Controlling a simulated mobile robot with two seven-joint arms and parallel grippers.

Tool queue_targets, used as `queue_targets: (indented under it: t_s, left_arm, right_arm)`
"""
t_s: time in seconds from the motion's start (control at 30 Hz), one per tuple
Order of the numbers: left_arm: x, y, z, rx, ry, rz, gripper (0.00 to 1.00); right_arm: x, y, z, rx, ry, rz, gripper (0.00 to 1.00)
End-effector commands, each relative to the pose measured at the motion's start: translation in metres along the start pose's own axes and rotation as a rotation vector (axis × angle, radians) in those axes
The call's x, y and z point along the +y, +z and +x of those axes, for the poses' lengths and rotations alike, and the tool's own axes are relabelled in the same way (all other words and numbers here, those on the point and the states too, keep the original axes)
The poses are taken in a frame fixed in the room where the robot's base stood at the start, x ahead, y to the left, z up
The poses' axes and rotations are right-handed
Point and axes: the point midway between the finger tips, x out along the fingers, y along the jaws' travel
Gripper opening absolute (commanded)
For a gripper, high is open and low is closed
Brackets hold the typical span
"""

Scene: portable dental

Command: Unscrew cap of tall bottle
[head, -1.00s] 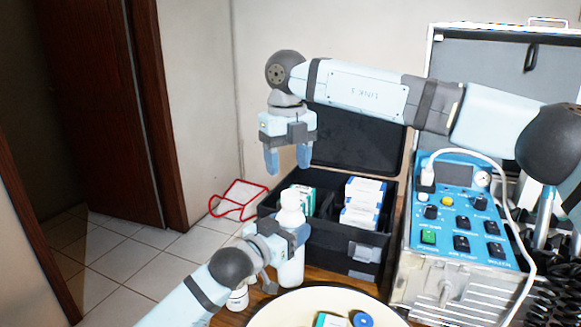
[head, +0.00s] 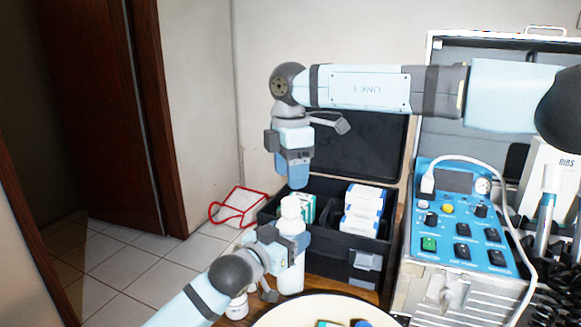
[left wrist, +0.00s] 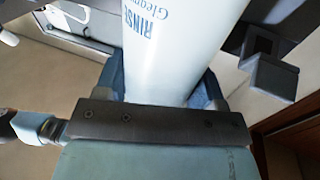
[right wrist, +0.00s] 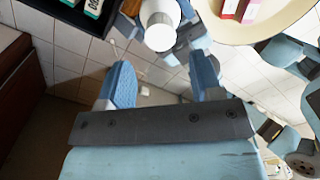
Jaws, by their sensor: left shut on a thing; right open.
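The tall white bottle (head: 291,274) stands upright beside the black case, with its white cap (head: 290,207) on top. The bottle's blue lettering shows in the left wrist view (left wrist: 175,50). My left gripper (head: 284,242) is shut around the bottle's upper body. My right gripper (head: 298,180) is above the cap, pointing down. In the right wrist view its two blue fingers (right wrist: 160,85) are apart with nothing between them, and the round white cap top (right wrist: 160,22) lies beyond the fingertips.
A smaller white bottle (head: 238,306) stands left of the tall one. A black case (head: 330,245) with several boxes is behind. A cream round tray (head: 285,315) lies in front, and a blue-panelled dental unit (head: 462,225) stands at right.

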Motion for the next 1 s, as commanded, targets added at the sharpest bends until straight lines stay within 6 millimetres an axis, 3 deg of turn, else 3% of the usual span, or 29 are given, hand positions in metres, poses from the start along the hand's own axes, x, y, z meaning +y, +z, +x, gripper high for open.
queue_targets:
  t_s: [0.43,0.83,0.87,1.0]
  left_arm:
    - [0.000,0.000,0.000,0.000,0.000,0.000,0.00]
    - [0.000,0.000,0.000,0.000,0.000,0.000,0.00]
    - [0.000,0.000,0.000,0.000,0.000,0.000,0.00]
    - [0.000,0.000,0.000,0.000,0.000,0.000,0.00]
  right_arm:
    - [0.000,0.000,0.064,0.001,-0.002,0.000,0.59]
    - [0.000,0.001,0.073,0.000,-0.001,-0.001,0.59]
    - [0.000,0.001,0.073,0.000,-0.001,-0.001,0.57]
    - [0.000,0.000,0.073,0.000,-0.001,-0.001,0.25]
